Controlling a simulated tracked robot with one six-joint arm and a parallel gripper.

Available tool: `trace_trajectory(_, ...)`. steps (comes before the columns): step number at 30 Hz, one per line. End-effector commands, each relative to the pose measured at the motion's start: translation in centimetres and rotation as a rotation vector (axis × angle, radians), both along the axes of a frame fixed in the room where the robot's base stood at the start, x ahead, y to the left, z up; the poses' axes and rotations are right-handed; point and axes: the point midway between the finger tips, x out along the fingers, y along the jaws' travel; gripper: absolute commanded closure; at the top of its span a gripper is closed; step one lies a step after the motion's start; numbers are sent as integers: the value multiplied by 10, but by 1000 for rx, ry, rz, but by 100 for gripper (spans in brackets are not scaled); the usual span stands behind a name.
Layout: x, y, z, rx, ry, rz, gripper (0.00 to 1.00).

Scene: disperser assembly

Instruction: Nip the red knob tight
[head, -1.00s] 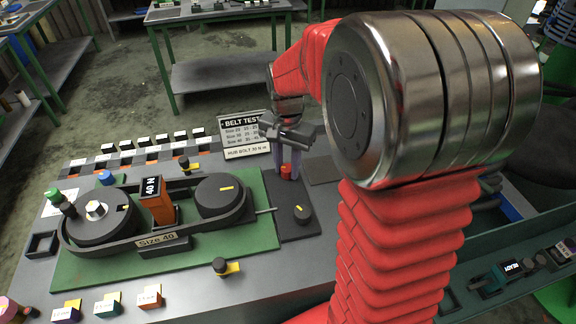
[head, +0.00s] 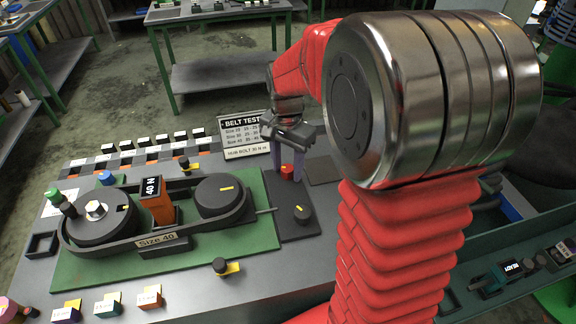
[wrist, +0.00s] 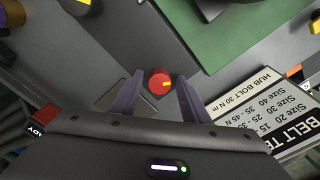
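The red knob (head: 287,173) sits on the dark plate to the right of the green board. In the wrist view the red knob (wrist: 160,80) shows its round top with a short yellow mark, between my two fingertips. My gripper (head: 286,177) is above the plate, pointing down, with one purple-grey finger on either side of the knob. In the wrist view my gripper (wrist: 160,76) is open, with a gap visible between each finger and the knob. How deep the fingertips reach beside the knob is hard to tell.
The belt rig (head: 155,213) with two pulleys fills the green board (head: 262,245) on the left. The belt test sign (head: 246,138) stands close behind my gripper.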

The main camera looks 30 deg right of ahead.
Motion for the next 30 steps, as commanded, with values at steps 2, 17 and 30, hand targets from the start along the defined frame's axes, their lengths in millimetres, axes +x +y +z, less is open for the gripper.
trace_trajectory(2, 0, 0, 0, 0, 1, 0, 55)
trace_trajectory(17, 0, 0, 21, 0, -1, 1, 55)
trace_trajectory(30, 1, 0, 96, 0, -2, 1, 55)
